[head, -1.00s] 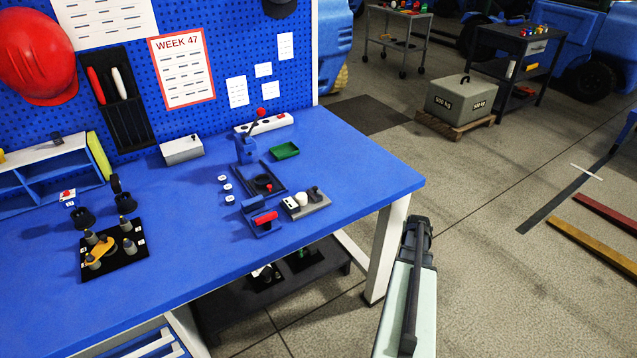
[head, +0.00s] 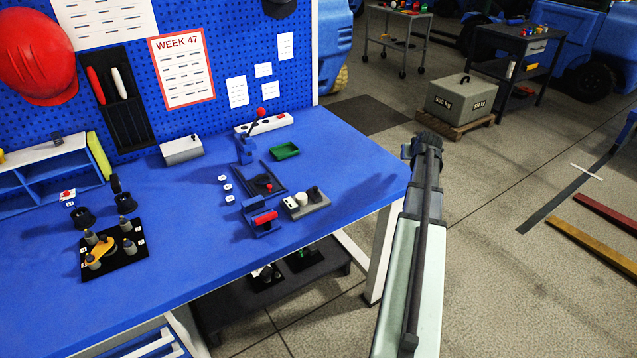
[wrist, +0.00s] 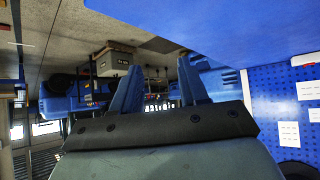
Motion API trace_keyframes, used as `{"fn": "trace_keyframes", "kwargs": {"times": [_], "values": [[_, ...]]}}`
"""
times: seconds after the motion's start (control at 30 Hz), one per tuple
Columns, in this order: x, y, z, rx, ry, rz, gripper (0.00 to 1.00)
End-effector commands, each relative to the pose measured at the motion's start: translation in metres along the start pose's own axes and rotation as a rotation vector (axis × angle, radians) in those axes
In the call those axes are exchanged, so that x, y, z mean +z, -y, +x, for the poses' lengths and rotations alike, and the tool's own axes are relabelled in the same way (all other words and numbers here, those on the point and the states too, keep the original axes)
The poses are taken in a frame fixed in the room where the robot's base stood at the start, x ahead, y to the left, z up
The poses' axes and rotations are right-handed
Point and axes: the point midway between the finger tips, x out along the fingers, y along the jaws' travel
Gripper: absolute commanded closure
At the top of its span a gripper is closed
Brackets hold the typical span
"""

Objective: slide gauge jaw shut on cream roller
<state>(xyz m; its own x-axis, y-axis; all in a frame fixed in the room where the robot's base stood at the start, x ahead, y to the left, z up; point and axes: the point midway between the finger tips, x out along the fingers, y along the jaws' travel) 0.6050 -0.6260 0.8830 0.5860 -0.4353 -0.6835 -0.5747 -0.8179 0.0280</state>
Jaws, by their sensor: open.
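The gauge (head: 319,207) is a small grey fixture on the blue bench, near its right front part. A cream roller (head: 302,199) stands upright on it. A dark jaw-like block (head: 315,193) sits just right of the roller; whether they touch is too small to tell. My gripper (head: 428,138) is raised at the bench's right end, well to the right of the gauge. In the wrist view my gripper (wrist: 160,82) has its two blue fingers spread with nothing between them. The gauge and roller do not show in the wrist view.
Left of the gauge is a blue holder with a red cylinder (head: 265,217). Behind it stand a lever press with a red knob (head: 261,113) and a green tray (head: 285,151). A black peg board (head: 128,263) lies further left. The bench right of the gauge is clear.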

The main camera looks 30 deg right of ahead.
Motion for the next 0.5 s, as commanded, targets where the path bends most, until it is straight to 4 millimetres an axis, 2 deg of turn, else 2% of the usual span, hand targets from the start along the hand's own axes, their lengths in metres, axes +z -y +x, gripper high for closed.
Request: {"fn": "trace_keyframes", "kwargs": {"times": [0.03, 0.17, 0.3, 0.4, 0.5], "values": [[-0.004, 0.027, -0.012, -0.049, 0.039, -0.081, 0.56], [-0.006, 0.091, -0.046, -0.198, 0.146, -0.320, 0.56], [-0.003, 0.157, -0.093, -0.384, 0.237, -0.590, 0.56], [0.002, 0.196, -0.129, -0.518, 0.282, -0.774, 0.56], [0.008, 0.225, -0.162, -0.638, 0.309, -0.927, 0.56]]}}
